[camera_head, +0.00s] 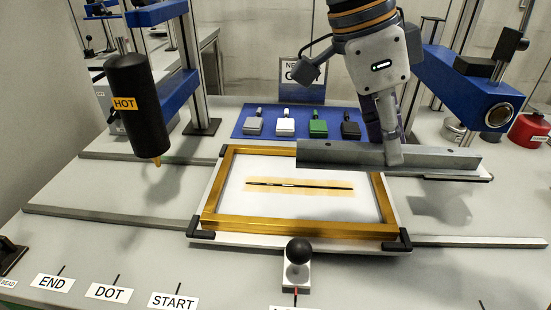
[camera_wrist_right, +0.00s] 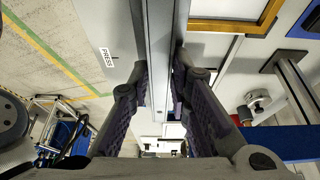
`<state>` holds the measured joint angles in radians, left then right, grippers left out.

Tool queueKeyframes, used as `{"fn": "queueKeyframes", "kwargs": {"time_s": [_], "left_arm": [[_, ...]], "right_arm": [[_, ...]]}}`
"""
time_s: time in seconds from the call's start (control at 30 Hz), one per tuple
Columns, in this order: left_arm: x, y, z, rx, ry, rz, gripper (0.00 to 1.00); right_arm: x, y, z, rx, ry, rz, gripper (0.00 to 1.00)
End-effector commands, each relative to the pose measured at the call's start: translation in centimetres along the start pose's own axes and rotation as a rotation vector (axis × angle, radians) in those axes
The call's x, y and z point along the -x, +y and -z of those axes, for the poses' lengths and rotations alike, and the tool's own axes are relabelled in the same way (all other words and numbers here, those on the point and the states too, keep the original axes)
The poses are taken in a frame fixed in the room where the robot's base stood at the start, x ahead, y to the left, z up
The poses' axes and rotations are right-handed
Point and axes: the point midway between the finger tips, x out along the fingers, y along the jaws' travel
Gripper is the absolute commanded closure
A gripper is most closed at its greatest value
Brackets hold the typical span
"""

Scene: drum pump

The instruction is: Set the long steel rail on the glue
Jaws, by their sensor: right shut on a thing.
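The long steel rail (camera_head: 340,154) is a grey bar held level above the right rear of the gold frame. My right gripper (camera_head: 388,150) is shut on it near its middle. In the right wrist view the rail (camera_wrist_right: 157,40) runs between the two fingers of the right gripper (camera_wrist_right: 160,80). The glue (camera_head: 300,186) is a thin dark line with a pale spot, on a tan strip inside the frame. The rail is apart from the glue, behind it and to the right. My left gripper is not in view.
The gold frame (camera_head: 300,230) lies on a white plate with dark corner pieces. A black HOT nozzle (camera_head: 137,105) hangs at the left. A black knob (camera_head: 298,251) stands in front. A blue mat (camera_head: 264,127) with several small blocks lies behind. A red can (camera_head: 528,130) stands far right.

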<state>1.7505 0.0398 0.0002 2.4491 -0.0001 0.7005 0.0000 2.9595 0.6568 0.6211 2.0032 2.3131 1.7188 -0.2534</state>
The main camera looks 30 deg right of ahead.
Motion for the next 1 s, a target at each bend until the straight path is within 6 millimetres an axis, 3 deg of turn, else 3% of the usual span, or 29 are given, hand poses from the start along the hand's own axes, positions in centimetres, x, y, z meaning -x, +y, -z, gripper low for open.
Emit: {"fn": "queueKeyframes", "kwargs": {"time_s": [0.07,0.17,0.37,0.5,0.8,0.9,1.0], "left_arm": [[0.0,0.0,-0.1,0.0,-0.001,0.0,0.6],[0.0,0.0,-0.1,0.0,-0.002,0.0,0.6],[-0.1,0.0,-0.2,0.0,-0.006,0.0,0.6],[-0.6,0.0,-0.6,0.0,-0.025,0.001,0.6],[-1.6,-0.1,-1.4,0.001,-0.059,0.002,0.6],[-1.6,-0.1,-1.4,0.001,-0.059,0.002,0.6],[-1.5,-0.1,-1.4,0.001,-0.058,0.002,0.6]], "right_arm": [[0.0,-0.2,-0.3,-0.004,0.002,-0.001,1.0],[-0.3,-1.5,-2.2,-0.005,0.007,-0.002,1.0],[-1.1,-5.6,-8.1,-0.002,0.005,-0.001,1.0],[-3.5,-7.3,-11.4,0.0,0.007,-0.006,1.0],[-5.7,-8.8,-14.3,0.001,0.005,-0.004,1.0],[-7.5,-8.7,-14.9,0.0,0.004,-0.002,1.0],[-7.8,-8.7,-15.1,-0.002,-0.001,0.003,1.0]]}}
